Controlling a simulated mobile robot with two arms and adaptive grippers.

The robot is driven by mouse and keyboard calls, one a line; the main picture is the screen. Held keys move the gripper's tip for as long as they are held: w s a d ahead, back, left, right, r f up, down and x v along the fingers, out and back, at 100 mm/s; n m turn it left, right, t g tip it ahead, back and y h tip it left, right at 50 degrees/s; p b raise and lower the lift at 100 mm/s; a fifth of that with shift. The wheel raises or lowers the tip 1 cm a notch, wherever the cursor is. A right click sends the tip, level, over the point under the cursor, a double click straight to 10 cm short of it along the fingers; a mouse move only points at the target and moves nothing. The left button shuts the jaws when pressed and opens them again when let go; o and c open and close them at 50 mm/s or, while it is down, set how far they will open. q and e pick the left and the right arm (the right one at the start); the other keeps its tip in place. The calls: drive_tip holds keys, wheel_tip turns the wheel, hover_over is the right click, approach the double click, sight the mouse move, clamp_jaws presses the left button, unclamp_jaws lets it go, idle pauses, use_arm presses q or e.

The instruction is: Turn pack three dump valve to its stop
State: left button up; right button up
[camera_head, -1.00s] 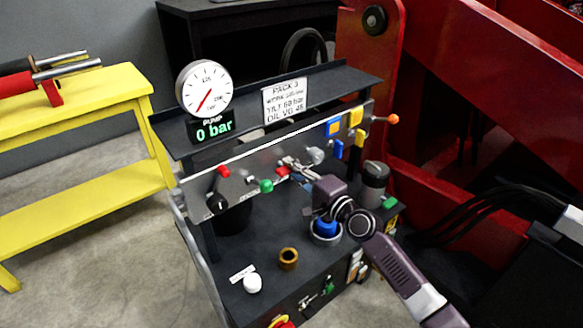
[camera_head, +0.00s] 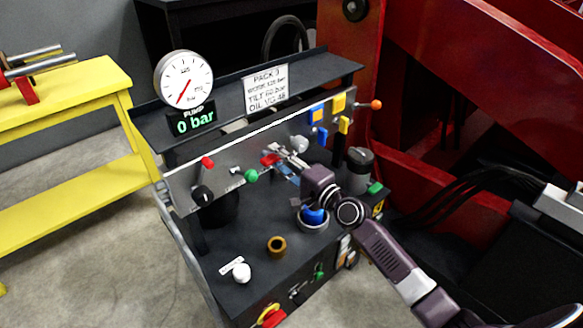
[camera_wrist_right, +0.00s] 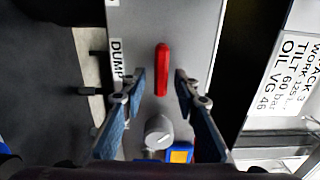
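The dump valve has a red lever handle (camera_head: 269,160) on the sloping grey panel of the bench under the "PACK 3" sign (camera_head: 266,87). In the right wrist view the red handle (camera_wrist_right: 161,70) stands lengthwise up the picture, beside a partly covered "DUMP" label (camera_wrist_right: 118,65). My right gripper (camera_head: 286,158) is at the panel, close to the handle. Its two blue-padded fingers (camera_wrist_right: 161,82) are open, one on each side of the handle, with a visible gap on both sides. Whether the fingertips reach handle depth is unclear. My left gripper is in neither view.
A grey knob (camera_wrist_right: 158,132) sits just below the red handle in the wrist view. The gauge display (camera_head: 193,121) reads 0 bar.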

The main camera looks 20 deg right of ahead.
drive_tip(key=v, duration=1.1)
drive_tip(key=shift+s, duration=0.15)
